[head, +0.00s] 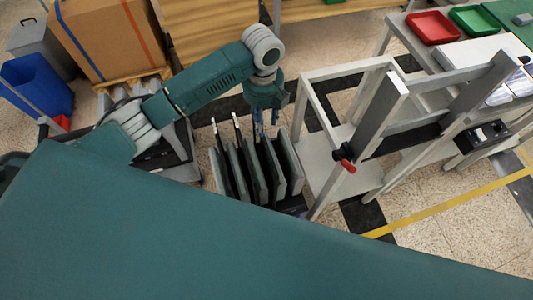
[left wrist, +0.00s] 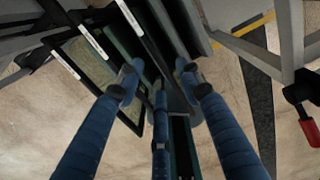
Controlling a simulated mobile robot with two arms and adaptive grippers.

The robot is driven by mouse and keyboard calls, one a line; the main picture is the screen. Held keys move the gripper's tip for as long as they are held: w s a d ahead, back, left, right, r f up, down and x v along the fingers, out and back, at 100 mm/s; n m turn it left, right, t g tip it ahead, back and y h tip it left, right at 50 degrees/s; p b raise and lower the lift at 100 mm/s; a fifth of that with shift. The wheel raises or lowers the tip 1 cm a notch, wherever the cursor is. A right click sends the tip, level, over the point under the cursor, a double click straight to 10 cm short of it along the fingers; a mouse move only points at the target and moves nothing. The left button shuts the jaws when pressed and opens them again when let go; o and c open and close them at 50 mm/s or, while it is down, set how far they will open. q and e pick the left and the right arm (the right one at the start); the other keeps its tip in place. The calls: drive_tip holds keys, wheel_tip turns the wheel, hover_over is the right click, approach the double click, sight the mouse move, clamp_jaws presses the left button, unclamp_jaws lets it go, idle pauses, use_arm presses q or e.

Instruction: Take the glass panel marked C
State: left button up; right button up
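Several upright panels stand side by side in a floor rack in the head view. Two thin dark-framed panels (head: 220,158) are at its left, with thicker grey panels (head: 289,165) at its right. In the left wrist view, a dark-framed glass panel (left wrist: 88,62) shows at the upper left, near several white label strips (left wrist: 65,63). Their writing is too small to read, so I cannot tell which panel is C. My left gripper (head: 266,130) points down over the rack; its blue fingers (left wrist: 158,90) are spread, with no panel clearly held. My right gripper is out of view.
A pale metal frame (head: 325,150) with a red-handled clamp (head: 343,154) stands close right of the rack. A cardboard box (head: 110,35) and a blue bin (head: 37,86) are at the left. Red (head: 433,27) and green trays (head: 474,19) sit on the far-right bench.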

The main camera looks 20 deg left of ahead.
use_arm(q)
drive_tip(key=f, duration=0.1)
drive_tip(key=s+f, duration=0.1)
drive_tip(key=f, duration=0.1)
wheel_tip(320, 180, down, 4)
drive_tip(key=shift+a+f+p, duration=0.1)
drive_tip(key=shift+p, duration=0.6)
drive_tip(key=shift+f, duration=0.7)
clamp_jaws()
drive_tip(key=shift+w, duration=0.2)
